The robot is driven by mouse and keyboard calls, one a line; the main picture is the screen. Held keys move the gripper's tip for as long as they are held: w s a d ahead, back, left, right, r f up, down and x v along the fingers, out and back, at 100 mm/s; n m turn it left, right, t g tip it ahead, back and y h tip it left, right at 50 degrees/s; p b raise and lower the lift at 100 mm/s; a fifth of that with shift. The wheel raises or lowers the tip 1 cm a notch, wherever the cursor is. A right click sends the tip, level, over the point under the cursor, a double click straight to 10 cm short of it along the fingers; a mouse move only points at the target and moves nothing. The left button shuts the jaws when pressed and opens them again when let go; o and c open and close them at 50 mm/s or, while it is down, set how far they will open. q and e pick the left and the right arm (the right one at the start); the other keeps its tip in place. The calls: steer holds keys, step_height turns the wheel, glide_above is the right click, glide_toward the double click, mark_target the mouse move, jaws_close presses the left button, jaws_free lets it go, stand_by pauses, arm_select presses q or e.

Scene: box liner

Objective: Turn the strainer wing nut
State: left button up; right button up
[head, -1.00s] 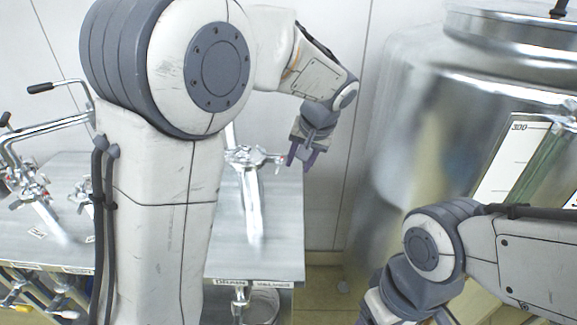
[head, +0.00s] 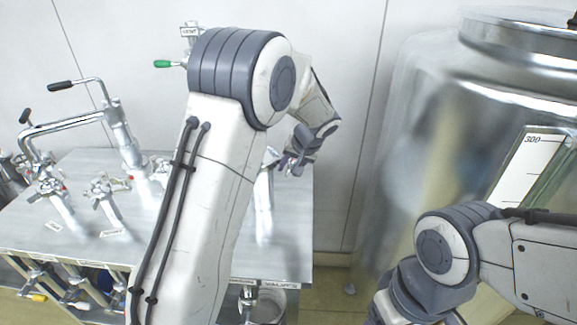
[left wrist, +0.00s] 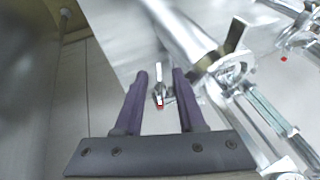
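A silver upright pipe fitting (head: 264,200), which looks like the strainer, stands at the right end of the metal bench, partly behind my left arm. My left gripper (head: 294,164) is just right of its top. In the left wrist view, my left gripper (left wrist: 160,74) has its two purple fingers apart, with nothing held. A small metal piece with a white bar and red mark (left wrist: 159,97) shows between the fingers; I cannot tell if it is the wing nut. A wing-shaped metal tab (left wrist: 236,36) sticks out from the pipe body (left wrist: 185,30) just right of the fingers. My right gripper is out of view.
The metal bench (head: 290,225) carries several other valves and pipes, such as a clamp fitting (head: 107,190) on the left. A green-handled valve (head: 163,64) is on the back wall. A large steel tank (head: 420,120) stands at the right, beyond a floor gap.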

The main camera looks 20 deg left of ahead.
arm_select(q)
jaws_close()
steer(key=shift+a, duration=0.3)
steer(key=shift+d, duration=0.25)
steer(key=shift+d+f+y+b, duration=0.1)
steer(key=shift+f+y+b, duration=0.1)
steer(key=shift+y+b, duration=0.35)
steer(key=m+y+b, duration=0.1)
steer(key=y+b, duration=0.2)
steer(key=b, duration=0.1)
steer(key=shift+d+f+g+b, duration=0.1)
steer(key=shift+f+g+b, duration=0.05)
steer(key=shift+g+b, duration=0.2)
steer(key=m+y+b, duration=0.1)
steer(key=y+b, duration=0.2)
steer(key=y, duration=0.1)
steer(key=shift+g, duration=0.35)
steer(key=m+y+b, duration=0.1)
steer(key=y+b, duration=0.1)
steer(key=y, duration=0.2)
steer(key=shift+y, duration=0.35)
steer(key=shift+m+b, duration=0.3)
